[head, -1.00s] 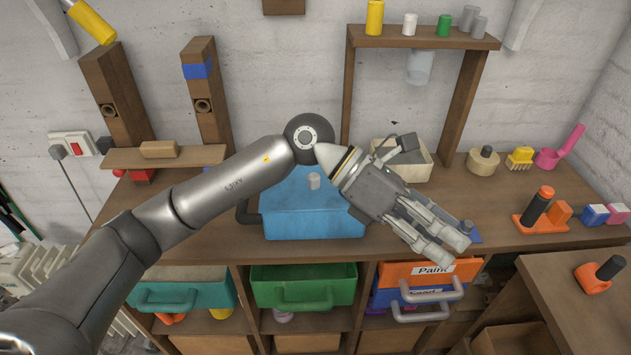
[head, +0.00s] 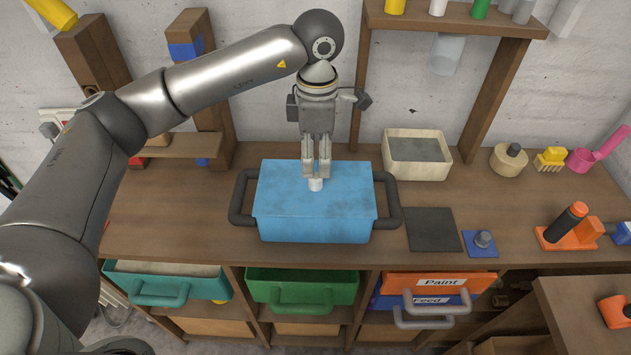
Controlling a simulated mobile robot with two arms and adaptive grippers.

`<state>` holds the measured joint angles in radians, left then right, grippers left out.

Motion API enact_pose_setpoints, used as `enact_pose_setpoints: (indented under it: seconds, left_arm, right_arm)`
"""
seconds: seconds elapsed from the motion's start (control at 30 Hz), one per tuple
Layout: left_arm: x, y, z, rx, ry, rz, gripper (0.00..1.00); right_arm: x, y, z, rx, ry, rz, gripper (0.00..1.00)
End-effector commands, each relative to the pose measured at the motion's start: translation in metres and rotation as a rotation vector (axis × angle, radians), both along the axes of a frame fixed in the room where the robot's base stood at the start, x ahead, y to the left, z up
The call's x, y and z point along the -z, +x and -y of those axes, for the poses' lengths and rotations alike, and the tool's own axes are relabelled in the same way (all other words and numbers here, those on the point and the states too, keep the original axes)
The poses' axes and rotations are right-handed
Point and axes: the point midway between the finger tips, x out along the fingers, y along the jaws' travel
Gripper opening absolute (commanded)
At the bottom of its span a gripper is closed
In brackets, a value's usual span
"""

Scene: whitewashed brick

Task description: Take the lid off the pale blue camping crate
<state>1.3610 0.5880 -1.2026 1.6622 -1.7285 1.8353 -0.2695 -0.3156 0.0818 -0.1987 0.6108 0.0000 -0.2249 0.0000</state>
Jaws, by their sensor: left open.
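The pale blue camping crate (head: 313,229) stands on the wooden bench with a dark handle at each side. Its blue lid (head: 275,193) lies on top. A small pale round knob (head: 316,184) sticks up from the middle of the lid. My left gripper (head: 316,174) points down right over the knob, its fingers open. The fingertips are at the knob's top, and I cannot tell whether they touch it. My right gripper is not in view.
A dark square mat (head: 432,230) lies on the bench right of the crate, with a small blue knobbed piece (head: 481,242) beside it. A cream box (head: 417,157) stands behind. A wooden shelf frame (head: 455,22) rises at the back. Green bins (head: 303,291) sit below the bench.

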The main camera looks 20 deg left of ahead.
Motion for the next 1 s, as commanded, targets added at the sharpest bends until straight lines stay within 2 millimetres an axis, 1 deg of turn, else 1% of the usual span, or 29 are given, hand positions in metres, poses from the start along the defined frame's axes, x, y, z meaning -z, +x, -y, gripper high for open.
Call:
enact_pose_setpoints:
  seconds: [0.07,0.17,0.33,0.43,0.57,0.77,0.9,1.0]
  left_arm:
    - [0.005,0.000,0.000,0.000,-0.001,-0.001,0.51]
    - [0.011,-0.002,-0.001,0.000,0.000,-0.003,0.51]
    - [0.033,-0.005,-0.003,0.001,-0.001,-0.005,0.51]
    - [0.047,-0.005,-0.003,0.001,-0.002,-0.004,0.51]
    - [0.057,-0.004,-0.003,0.001,-0.002,0.000,0.51]
    - [0.058,-0.004,-0.003,0.001,-0.003,0.001,0.51]
    - [0.058,-0.004,-0.002,0.001,-0.003,0.001,0.34]
    - [0.057,-0.004,-0.002,0.001,-0.003,0.000,0.21]
  right_arm:
    - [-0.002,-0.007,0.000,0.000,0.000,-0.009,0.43]
    - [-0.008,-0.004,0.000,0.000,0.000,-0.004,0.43]
    - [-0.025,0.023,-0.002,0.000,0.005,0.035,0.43]
    - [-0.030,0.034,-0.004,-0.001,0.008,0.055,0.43]
    - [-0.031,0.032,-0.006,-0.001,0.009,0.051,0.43]
    - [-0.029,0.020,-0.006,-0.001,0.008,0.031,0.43]
    - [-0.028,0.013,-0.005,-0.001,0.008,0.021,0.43]
    - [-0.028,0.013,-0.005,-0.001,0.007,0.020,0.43]
